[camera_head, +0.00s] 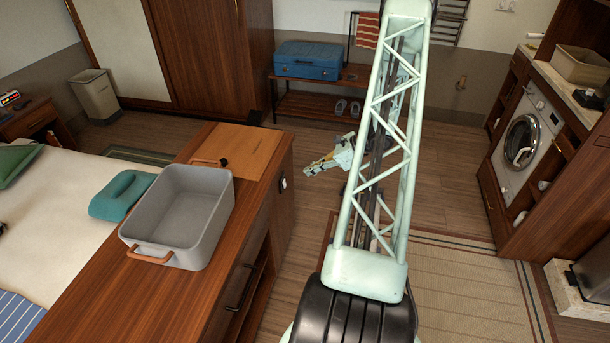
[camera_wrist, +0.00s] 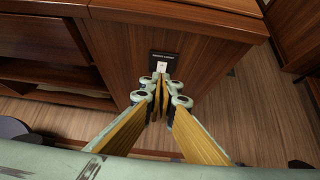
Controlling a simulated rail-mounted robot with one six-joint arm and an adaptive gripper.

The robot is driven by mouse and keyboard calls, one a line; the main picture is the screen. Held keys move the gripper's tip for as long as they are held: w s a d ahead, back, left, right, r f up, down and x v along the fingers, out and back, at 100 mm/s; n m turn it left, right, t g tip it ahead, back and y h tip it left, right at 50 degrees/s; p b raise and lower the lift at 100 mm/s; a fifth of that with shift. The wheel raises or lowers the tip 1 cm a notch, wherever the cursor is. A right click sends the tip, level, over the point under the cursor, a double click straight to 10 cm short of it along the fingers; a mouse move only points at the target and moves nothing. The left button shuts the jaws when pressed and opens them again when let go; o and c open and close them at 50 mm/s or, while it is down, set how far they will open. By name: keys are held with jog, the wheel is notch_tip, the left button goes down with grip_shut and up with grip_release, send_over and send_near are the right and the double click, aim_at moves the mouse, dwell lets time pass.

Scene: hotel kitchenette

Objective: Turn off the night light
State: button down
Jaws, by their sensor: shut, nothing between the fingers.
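The night light control is a dark plate (camera_wrist: 164,64) with a small line of lettering and a pale switch (camera_wrist: 162,67), on the wooden end panel of the cabinet. In the head view a small dark and white fitting (camera_head: 283,184) shows on that end panel. My gripper (camera_wrist: 160,79) is shut and empty, with its tips pointing at the plate and covering its lower part in the wrist view. In the head view my gripper (camera_head: 308,170) is to the right of the fitting, with a gap between them. I cannot tell whether the light is lit.
A grey bin (camera_head: 180,215) with copper handles stands on the cabinet top (camera_head: 90,285). A bed (camera_head: 50,215) lies to the left. A bench with a blue case (camera_head: 308,60) stands behind. The wood floor (camera_head: 440,190) beside the end panel is clear.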

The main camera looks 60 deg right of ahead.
jog(key=shift+v, duration=0.95)
jog(key=shift+w+r, duration=0.15)
